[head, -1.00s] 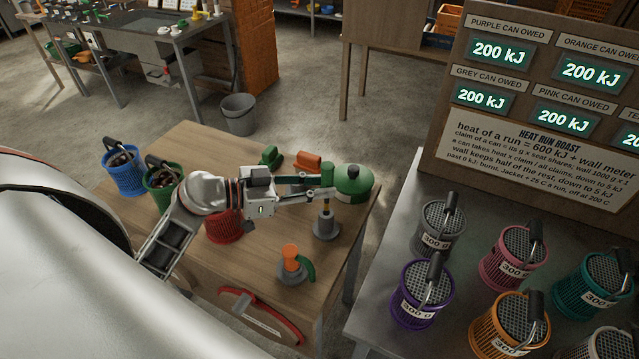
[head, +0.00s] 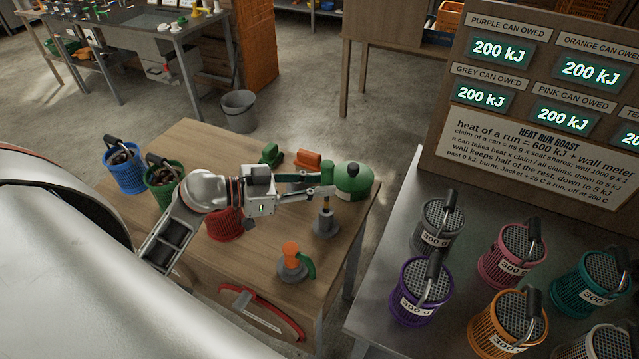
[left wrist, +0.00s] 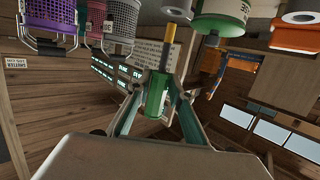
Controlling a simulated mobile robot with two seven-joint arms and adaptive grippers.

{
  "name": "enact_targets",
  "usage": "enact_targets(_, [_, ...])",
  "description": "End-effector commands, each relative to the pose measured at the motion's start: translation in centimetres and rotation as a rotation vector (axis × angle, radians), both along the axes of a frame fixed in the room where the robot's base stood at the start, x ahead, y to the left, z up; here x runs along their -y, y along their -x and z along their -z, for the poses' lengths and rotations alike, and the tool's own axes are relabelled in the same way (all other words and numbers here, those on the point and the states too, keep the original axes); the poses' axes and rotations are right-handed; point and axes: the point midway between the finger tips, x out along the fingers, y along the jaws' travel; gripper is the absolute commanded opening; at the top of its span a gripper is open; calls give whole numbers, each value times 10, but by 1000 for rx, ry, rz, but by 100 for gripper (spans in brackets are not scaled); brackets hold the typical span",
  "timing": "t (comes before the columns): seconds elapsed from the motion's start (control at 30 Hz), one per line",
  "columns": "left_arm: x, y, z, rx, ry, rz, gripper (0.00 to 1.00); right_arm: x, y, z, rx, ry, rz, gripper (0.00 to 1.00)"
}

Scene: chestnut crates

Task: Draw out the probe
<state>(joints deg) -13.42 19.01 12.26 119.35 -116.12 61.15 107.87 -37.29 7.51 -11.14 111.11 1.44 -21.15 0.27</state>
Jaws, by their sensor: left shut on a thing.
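The probe (head: 326,202) has a green handle and a yellow band, and stands upright in a small grey stand (head: 326,224) near the right edge of the wooden table. My left gripper (head: 325,189) is shut on its green handle above the stand. In the left wrist view the handle (left wrist: 157,98) lies between my left fingers, and the yellow part runs toward the grey stand (left wrist: 178,8). I cannot tell how deep the lower end sits. My right gripper is out of view.
A green canister (head: 352,183) stands just behind the probe. An orange-topped grey fitting (head: 291,264) is in front. Blue (head: 123,177), green (head: 163,194) and red (head: 222,228) cans stand left. A metal bench (head: 385,300) with several mesh cans is at right.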

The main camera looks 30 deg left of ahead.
Motion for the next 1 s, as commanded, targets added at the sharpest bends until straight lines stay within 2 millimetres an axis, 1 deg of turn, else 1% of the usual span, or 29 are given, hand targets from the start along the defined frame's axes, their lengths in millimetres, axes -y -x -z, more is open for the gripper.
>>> enact_targets(0.33, [0, 0, 1, 0, 0, 0, 0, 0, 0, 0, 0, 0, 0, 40])
enact_targets(1.0, [0, 0, 16, 0, 0, 0, 0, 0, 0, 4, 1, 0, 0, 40])
